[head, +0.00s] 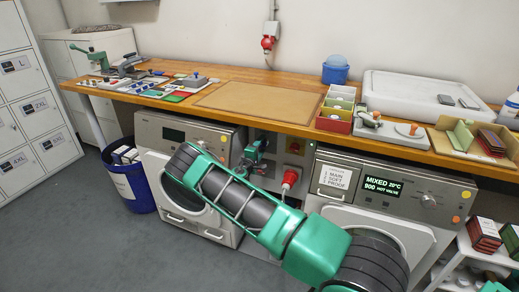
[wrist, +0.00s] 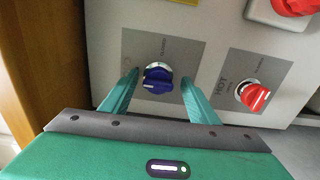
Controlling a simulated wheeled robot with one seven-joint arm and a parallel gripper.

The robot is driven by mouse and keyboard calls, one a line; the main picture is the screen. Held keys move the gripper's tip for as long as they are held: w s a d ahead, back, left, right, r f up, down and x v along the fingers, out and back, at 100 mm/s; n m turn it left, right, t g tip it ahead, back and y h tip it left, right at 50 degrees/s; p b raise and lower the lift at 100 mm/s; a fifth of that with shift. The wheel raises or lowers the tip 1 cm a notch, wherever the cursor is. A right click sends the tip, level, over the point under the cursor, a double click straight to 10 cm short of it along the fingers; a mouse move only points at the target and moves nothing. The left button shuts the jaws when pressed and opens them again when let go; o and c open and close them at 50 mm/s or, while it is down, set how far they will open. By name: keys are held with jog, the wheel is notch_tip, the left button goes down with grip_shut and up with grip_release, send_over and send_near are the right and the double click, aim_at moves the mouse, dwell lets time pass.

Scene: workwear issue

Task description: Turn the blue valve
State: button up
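The blue valve (wrist: 158,79) is a round knob with a pale line on it, on a grey plate on a white panel in the wrist view. My gripper (wrist: 158,88) is open, with one green finger to the left of the knob and one to the right. Gaps show between the fingers and the knob. In the head view my gripper (head: 250,150) is small, beneath the worktop between the two washing machines. The blue valve cannot be made out in the head view.
A red valve (wrist: 254,96) on a second grey plate marked HOT is right of my gripper. A red plug (wrist: 295,6) is above it. A wooden edge (wrist: 30,60) runs at left. Washing machines (head: 180,135) (head: 400,178) flank the gap under the worktop (head: 215,75).

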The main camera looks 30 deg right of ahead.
jog(key=v, duration=1)
jog(key=shift+s+a, duration=0.25)
jog(key=shift+a, duration=0.05)
